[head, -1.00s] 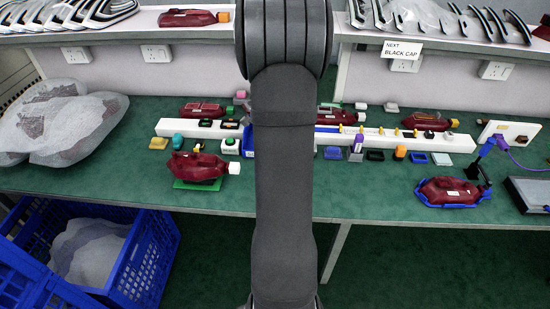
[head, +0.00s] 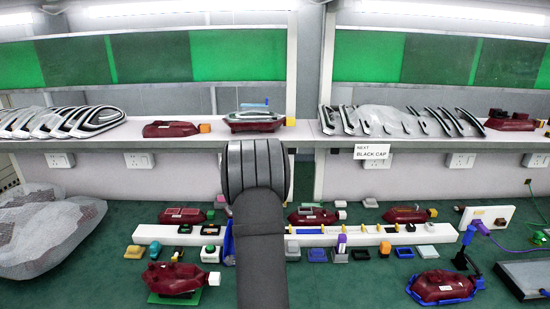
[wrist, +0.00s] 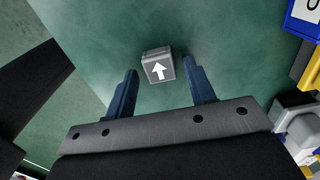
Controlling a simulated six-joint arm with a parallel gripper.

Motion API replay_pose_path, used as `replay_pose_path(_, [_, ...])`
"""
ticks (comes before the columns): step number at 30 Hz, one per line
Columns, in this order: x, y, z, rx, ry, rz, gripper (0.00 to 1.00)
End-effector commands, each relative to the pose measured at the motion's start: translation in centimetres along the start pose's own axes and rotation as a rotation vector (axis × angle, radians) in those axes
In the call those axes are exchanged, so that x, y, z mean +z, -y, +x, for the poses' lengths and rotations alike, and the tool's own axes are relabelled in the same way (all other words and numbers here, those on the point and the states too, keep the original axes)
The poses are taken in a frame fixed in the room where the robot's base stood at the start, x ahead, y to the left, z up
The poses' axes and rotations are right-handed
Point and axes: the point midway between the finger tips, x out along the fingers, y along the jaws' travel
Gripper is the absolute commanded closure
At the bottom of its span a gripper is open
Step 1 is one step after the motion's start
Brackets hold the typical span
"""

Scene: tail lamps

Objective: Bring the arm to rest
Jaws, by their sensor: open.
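My gripper (wrist: 162,92) shows in the wrist view with its two dark blue fingers apart and nothing between them. Past the fingertips, a small grey block with a white arrow (wrist: 158,66) lies on the green table (wrist: 105,30); it looks apart from both fingers. In the head view my own arm stands up the middle of the picture and hides part of the bench; the gripper itself does not show there.
Red lamps, one on a green stand (head: 175,279) and one on a blue stand (head: 443,287), stand on the bench. A white strip (head: 330,238) with small parts crosses it. A shelf (head: 300,132) holds more lamps and chrome trims. A wrapped bundle (head: 45,235) lies left.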

Motion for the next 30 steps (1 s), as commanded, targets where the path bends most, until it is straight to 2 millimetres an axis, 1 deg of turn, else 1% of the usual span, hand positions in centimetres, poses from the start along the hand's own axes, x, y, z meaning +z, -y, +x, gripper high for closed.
replay_pose_path(1, [0.0,0.3,-1.1,-0.010,0.001,0.000,0.50])
replay_pose_path(3, [0.0,0.3,-1.8,-0.010,0.001,0.000,0.50])
replay_pose_path(9, [0.0,0.2,-2.7,-0.007,0.001,0.000,0.50])
replay_pose_path(21, [0.0,0.2,-2.6,-0.005,0.001,0.000,0.50])
replay_pose_path(25, [0.0,0.1,-1.6,-0.003,0.000,0.000,0.50])
replay_pose_path(28, [0.0,0.1,-0.2,-0.002,0.000,0.000,0.50])
replay_pose_path(29, [0.0,0.2,-0.6,-0.007,0.001,0.000,0.50])
replay_pose_path(30, [0.0,0.3,-1.6,-0.011,0.001,0.000,0.50])
